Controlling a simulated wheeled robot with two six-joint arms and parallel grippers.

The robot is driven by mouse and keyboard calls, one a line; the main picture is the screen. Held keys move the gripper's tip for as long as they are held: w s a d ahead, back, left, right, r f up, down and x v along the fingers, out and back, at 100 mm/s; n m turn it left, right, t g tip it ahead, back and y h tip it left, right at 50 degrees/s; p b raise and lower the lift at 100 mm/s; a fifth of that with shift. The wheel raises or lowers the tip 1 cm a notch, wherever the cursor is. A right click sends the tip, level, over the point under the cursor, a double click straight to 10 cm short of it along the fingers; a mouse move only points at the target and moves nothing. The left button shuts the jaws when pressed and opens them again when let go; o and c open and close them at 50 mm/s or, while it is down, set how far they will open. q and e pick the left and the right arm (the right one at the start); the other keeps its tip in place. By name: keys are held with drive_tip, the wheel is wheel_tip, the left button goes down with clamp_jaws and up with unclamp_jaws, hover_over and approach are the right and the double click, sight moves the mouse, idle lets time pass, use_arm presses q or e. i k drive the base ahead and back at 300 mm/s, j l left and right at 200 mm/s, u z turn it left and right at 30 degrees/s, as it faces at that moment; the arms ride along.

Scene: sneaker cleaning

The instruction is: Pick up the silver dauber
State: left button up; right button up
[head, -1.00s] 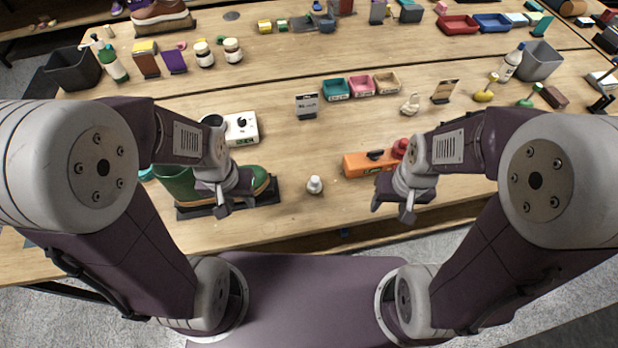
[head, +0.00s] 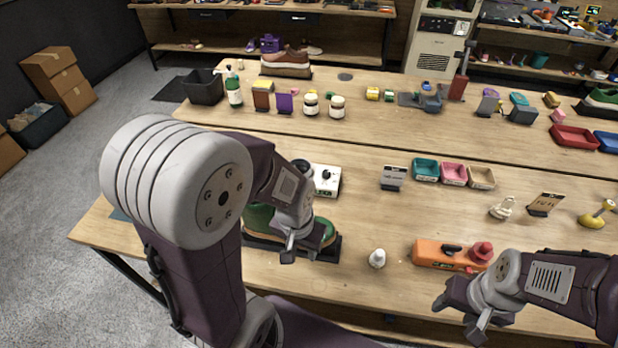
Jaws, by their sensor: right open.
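A small silver-white piece with a rounded top (head: 377,258) stands upright near the bench's front edge, between my two grippers. It looks like the silver dauber, but it is too small to be sure. My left gripper (head: 300,254) is to its left, in front of the green shoe (head: 257,218), with its fingers apart and nothing seen between them. My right gripper (head: 458,320) is to its lower right, open and empty. Neither gripper touches the silver-white piece.
An orange tool with a red knob (head: 440,255) lies right of the silver-white piece. A white box with a dial (head: 327,180) is behind the shoe. Small trays (head: 426,170) and a yellow-headed dauber (head: 592,220) are further back. Bare wood surrounds the silver-white piece.

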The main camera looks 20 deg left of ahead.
sight(377, 259)
drive_tip(key=i+l+u, duration=0.1)
drive_tip(key=l+u, duration=0.15)
drive_tip(key=u, duration=0.15)
drive_tip(key=l+u, duration=0.55)
drive_tip(key=u, duration=0.25)
drive_tip(key=l+u, duration=0.4)
drive_tip(key=j, duration=0.1)
